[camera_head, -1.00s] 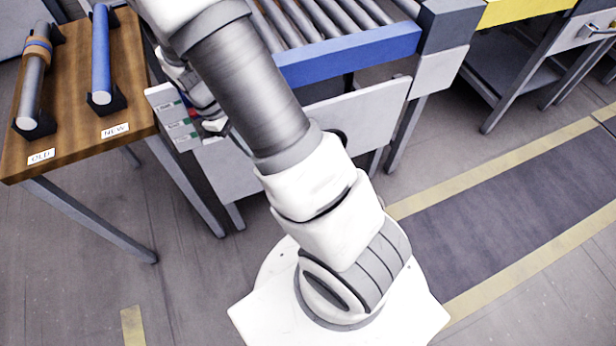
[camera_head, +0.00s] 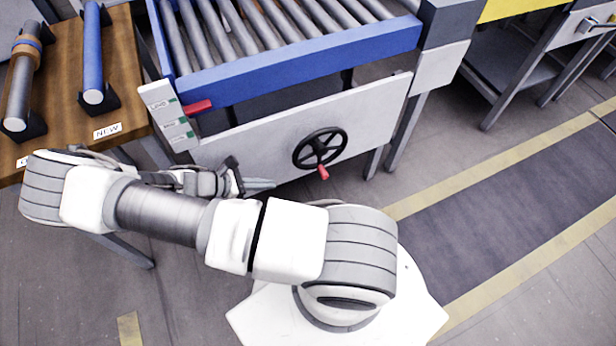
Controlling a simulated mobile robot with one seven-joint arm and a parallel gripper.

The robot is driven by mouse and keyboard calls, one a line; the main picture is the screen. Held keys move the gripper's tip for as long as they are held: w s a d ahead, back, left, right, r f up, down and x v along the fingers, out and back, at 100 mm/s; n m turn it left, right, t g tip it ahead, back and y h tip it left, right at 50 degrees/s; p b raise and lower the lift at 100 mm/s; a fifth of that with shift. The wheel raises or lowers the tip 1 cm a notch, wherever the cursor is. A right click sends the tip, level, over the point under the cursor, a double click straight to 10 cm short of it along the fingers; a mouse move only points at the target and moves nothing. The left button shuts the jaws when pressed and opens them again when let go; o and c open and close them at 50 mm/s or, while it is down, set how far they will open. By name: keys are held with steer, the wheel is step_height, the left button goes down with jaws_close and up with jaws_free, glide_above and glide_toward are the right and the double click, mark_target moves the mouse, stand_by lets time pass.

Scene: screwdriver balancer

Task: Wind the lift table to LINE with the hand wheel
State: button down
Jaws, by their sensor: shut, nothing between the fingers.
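The lift table (camera_head: 300,66) has a blue frame with grey rollers, above a light panel. The black hand wheel (camera_head: 320,148) is mounted on that panel, with its red handle (camera_head: 323,173) at the bottom. A red pointer (camera_head: 198,107) stands beside the label plate (camera_head: 170,118) at the panel's left. Its tip appears between the top and middle green marks; the small lettering is hard to read. My gripper (camera_head: 262,185) is shut and empty, in front of the panel, left of the wheel and apart from it.
A wooden table (camera_head: 125,75) at left holds a blue roller (camera_head: 93,55) by the NEW label and a worn grey-brown roller (camera_head: 20,85). Yellow-lined dark floor (camera_head: 520,210) lies clear at right. Another bench (camera_head: 520,60) stands at back right.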

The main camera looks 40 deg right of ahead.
steer(key=d+r+b+x, duration=0.1)
steer(key=b+x, duration=0.3)
steer(key=x, duration=1)
steer(key=shift+d+r+n+b, duration=0.4)
steer(key=shift+r, duration=0.2)
steer(key=shift+d, duration=0.1)
